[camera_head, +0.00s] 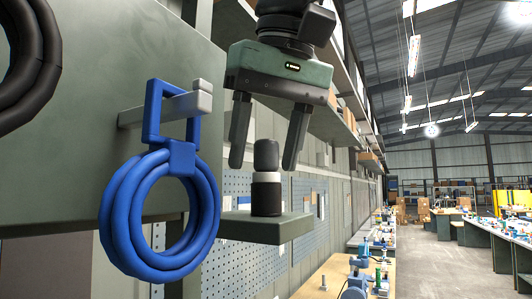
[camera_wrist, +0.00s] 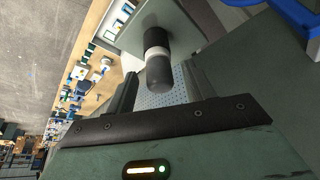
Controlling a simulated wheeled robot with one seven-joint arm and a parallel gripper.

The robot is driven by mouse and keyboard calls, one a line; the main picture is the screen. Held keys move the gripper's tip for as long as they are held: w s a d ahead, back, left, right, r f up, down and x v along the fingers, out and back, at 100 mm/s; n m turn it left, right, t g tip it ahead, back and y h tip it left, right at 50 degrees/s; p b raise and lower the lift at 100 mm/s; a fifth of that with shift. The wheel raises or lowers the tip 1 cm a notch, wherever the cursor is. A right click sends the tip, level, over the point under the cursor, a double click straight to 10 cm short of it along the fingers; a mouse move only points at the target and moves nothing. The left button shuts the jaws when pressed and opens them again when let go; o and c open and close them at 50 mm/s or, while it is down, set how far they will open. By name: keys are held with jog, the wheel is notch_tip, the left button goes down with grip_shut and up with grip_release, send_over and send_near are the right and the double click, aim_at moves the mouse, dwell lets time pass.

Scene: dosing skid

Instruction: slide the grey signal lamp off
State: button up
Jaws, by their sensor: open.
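The signal lamp (camera_head: 266,191) is a short upright cylinder with a dark grey cap, a pale band and a black lower part. It stands on a small grey-green shelf (camera_head: 240,226). My gripper (camera_head: 263,166) is open and points down over the lamp, with one finger on each side of the lamp's cap in the head view. The wrist view shows the lamp (camera_wrist: 158,70) between the finger lines, its cap towards my gripper. I see no clear contact; the exact depth is hard to tell. The shelf (camera_wrist: 125,38) also shows behind the lamp there.
A coiled blue hose (camera_head: 112,222) hangs from a grey bracket (camera_head: 180,106) left of the shelf. A black coil (camera_head: 48,70) hangs at the far left. A green panel (camera_head: 90,100) stands behind them. Benches (camera_head: 345,270) lie below; open air is right of the shelf.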

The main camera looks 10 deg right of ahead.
jog(key=shift+w+f, duration=0.15)
jog(key=shift+f, duration=0.2)
jog(key=c, duration=1.1)
jog(key=shift+o, duration=0.2)
jog(key=shift+r+p, duration=2.95)
